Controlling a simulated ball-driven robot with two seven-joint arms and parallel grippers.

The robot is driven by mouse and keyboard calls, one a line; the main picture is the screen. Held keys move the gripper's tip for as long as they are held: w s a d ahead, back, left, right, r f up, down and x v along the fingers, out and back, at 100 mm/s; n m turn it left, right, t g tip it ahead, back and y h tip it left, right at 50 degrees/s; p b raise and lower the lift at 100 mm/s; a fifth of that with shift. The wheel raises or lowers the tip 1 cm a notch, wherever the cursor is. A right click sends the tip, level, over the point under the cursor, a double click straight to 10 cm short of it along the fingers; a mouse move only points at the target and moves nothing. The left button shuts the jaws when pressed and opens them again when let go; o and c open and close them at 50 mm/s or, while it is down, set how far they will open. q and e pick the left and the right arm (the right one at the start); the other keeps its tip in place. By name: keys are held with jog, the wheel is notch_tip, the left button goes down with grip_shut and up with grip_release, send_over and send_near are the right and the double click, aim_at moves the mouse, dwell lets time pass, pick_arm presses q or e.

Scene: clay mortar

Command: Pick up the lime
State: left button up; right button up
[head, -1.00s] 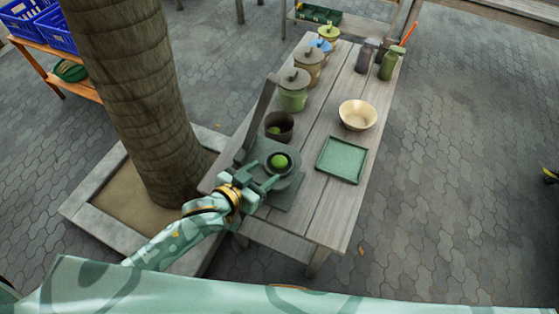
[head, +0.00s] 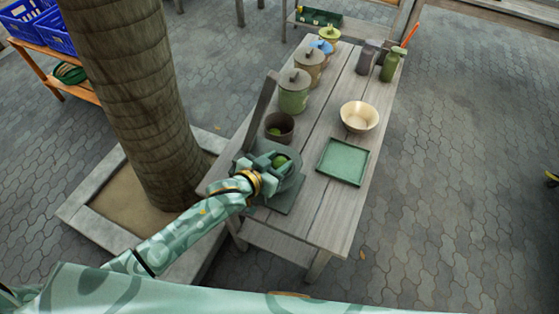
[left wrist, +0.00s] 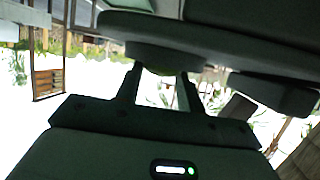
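The green lime (head: 281,160) sits on the round cup of a grey-green press (head: 285,200) at the near left end of the table. My left gripper (head: 271,161) reaches in from the left at the press, its fingers beside the lime and hiding part of it. In the left wrist view, the two fingers (left wrist: 159,84) stand apart, with a pale green patch between their tips that may be the lime. Whether they touch it cannot be told. My right gripper is in neither view.
The press's upright lever (head: 262,108) rises behind my gripper. A dark pot (head: 279,127) with something green inside stands just beyond. Lidded jars, a cream bowl (head: 359,116) and a green tray (head: 343,161) share the table (head: 325,203). A tree trunk (head: 135,105) stands left.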

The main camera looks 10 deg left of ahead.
aim_at(277, 162)
pick_arm(q)
jog(key=shift+c, duration=0.5)
jog(key=shift+r, duration=0.55)
notch_tip(277, 162, up, 3)
jog(key=shift+s+f+p, duration=0.1)
jog(key=shift+s+p, duration=0.05)
jog(key=shift+p, duration=0.7)
jog(key=s+d+r+p, duration=0.1)
jog(key=s+r+p, duration=0.2)
jog(key=s+r, duration=0.6)
jog(key=s, duration=0.4)
jog(key=shift+s+d, duration=0.3)
jog(key=shift+d, duration=0.05)
jog(key=shift+w+r, duration=0.1)
